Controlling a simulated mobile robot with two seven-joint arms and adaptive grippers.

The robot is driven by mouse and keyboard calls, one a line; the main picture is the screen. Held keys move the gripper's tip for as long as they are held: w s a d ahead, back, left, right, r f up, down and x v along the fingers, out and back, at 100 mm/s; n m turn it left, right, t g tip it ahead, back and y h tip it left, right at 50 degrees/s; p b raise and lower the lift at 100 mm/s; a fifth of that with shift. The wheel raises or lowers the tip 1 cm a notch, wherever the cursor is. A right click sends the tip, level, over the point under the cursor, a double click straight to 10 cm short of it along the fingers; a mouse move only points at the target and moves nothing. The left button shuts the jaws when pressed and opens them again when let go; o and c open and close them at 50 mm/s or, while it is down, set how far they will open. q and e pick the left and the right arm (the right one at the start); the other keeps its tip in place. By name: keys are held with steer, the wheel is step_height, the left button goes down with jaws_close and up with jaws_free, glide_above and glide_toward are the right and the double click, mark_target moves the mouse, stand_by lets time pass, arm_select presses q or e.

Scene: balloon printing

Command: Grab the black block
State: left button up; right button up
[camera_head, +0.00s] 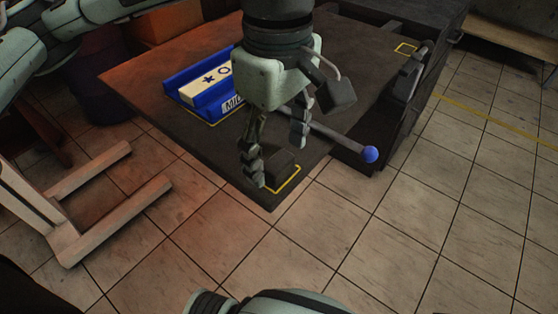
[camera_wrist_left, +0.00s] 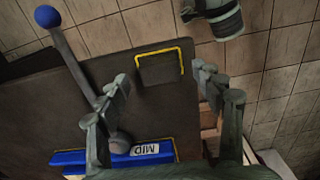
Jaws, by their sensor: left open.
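The black block (camera_head: 283,167) sits at the near corner of the dark table, inside a yellow corner outline. In the left wrist view the black block (camera_wrist_left: 161,70) is a dark square framed by the yellow marking, ahead of the fingers. My left gripper (camera_head: 279,161) points down over that corner with its fingers spread and empty. One finger partly covers the block in the head view. In the left wrist view the gap of my left gripper (camera_wrist_left: 160,77) lines up with the block; whether the fingers reach down beside it is unclear. My right gripper is not seen.
A blue tray (camera_head: 229,104) with a white star-marked piece (camera_head: 206,80) lies behind the left gripper. A lever with a blue ball (camera_head: 370,154) sticks out to the right, close to the gripper. A wooden frame (camera_head: 95,205) stands on the tiled floor at left.

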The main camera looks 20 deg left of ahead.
arm_select(q)
steer(key=shift+f, duration=0.9)
steer(key=shift+c, duration=0.3)
steer(key=c, duration=1.1)
steer(key=shift+r, duration=0.15)
